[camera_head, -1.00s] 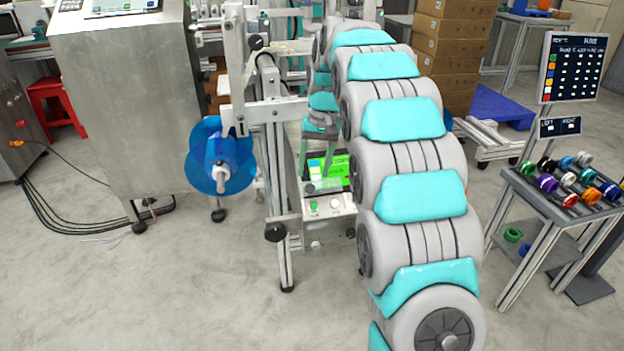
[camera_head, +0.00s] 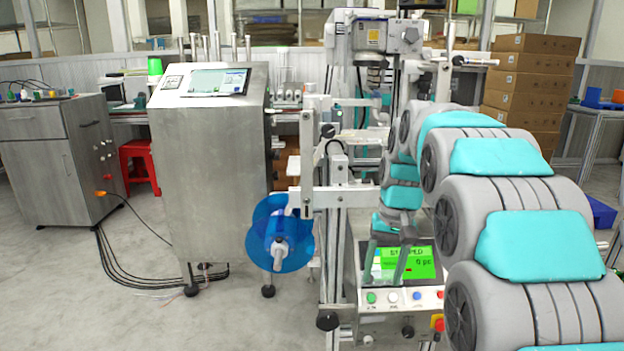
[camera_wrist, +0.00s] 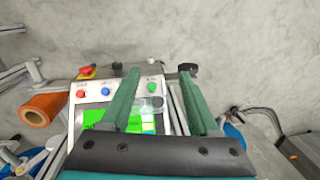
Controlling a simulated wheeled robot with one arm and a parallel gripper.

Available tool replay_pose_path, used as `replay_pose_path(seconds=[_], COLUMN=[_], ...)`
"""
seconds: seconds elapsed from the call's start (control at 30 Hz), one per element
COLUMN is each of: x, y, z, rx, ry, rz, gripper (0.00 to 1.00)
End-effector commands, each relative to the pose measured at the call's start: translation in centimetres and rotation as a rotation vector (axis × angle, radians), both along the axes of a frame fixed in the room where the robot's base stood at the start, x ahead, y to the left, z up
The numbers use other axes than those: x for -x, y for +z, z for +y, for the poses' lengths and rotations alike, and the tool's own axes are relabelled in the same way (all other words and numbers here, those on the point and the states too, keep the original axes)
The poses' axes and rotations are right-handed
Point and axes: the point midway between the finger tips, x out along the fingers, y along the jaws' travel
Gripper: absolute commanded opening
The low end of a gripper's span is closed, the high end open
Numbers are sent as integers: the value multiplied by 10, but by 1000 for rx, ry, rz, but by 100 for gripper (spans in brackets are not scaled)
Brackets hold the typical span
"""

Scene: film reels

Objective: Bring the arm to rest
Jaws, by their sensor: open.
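My arm reaches forward from the right side of the head view, and my gripper (camera_head: 388,268) hangs in front of the machine's control box (camera_head: 402,298). In the wrist view my gripper (camera_wrist: 158,95) shows two green fingers spread apart with nothing between them. The control box (camera_wrist: 90,118) lies beyond the fingers, with a lit green screen and red, blue and green buttons. The head view shows "STOPPED" and "0 pc" on the screen (camera_head: 412,262), partly hidden by a finger. I cannot tell how near the fingers are to the box.
A blue reel (camera_head: 297,250) sits on the machine frame left of my gripper. A steel cabinet (camera_head: 205,180) stands further left, with a red stool (camera_head: 140,160) behind. Boxes (camera_head: 530,85) are stacked at the back right. An orange roll (camera_wrist: 42,110) shows in the wrist view.

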Motion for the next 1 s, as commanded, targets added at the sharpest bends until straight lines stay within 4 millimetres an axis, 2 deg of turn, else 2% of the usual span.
replay_pose_path(seconds=[0.03,0.33,0.73,0.9,1.0], x=[20,127,275,322,338], y=[1,-12,-58,-79,-87], z=[2,8,11,10,9], rx=[5,35,74,86,91], ry=[4,34,98,124,134], rz=[8,46,100,115,123], gripper=[62,62,62,62,62])
